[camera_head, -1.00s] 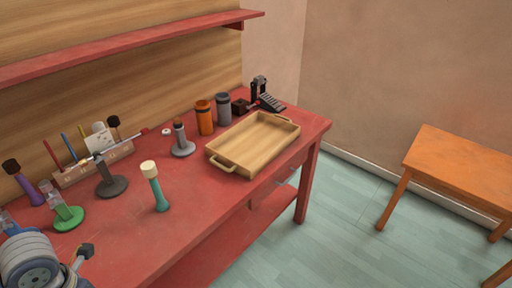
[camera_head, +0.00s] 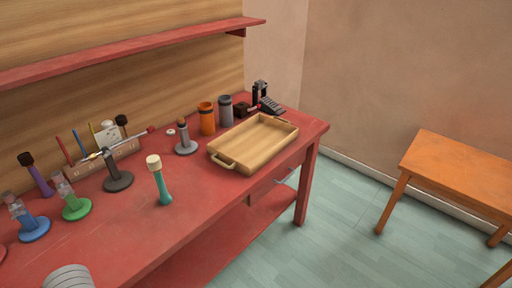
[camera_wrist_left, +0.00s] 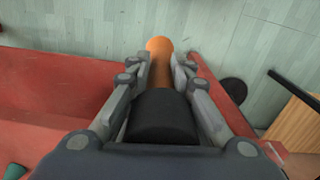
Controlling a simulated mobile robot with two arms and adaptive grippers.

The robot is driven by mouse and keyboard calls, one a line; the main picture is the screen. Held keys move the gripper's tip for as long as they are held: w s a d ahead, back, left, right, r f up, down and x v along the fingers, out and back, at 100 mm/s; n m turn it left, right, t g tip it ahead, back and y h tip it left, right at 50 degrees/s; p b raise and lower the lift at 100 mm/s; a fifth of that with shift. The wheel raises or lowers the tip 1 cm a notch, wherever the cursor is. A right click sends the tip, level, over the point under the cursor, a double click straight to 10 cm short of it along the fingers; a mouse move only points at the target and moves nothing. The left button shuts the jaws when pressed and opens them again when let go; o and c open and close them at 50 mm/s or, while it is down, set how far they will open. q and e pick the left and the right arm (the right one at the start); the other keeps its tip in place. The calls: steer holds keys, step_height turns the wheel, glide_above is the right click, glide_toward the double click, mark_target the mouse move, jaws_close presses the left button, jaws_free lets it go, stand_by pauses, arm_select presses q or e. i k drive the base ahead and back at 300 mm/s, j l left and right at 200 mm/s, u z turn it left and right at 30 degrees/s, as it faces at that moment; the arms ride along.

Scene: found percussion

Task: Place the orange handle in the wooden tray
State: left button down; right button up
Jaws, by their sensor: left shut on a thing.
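The orange handle (camera_wrist_left: 159,47) shows in the left wrist view, a rounded orange end with a thick black part (camera_wrist_left: 163,117) nearer the camera. My left gripper (camera_wrist_left: 162,68) is shut on it, with one finger on each side. The handle is over the red table's edge and the floor in that view. In the head view the wooden tray (camera_head: 253,140), shallow with two end handles, sits empty at the table's right end. Only a grey piece of my left arm shows at the bottom left there. My right gripper is in neither view.
Several coloured stands are at left. The table's front middle is clear.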

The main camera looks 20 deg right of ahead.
mark_target(245, 151)
steer(key=i+l, duration=0.15)
steer(key=l, duration=0.25)
steer(key=i+l+u, duration=0.15)
steer(key=l, duration=0.25)
steer(key=i+l, duration=0.2)
steer(key=l, duration=0.2)
steer(key=i+l+u, duration=0.15)
steer(key=l, duration=0.25)
steer(key=i+l, duration=0.1)
steer(key=l, duration=0.3)
steer(key=i+l+u, duration=0.15)
steer(key=l, duration=0.3)
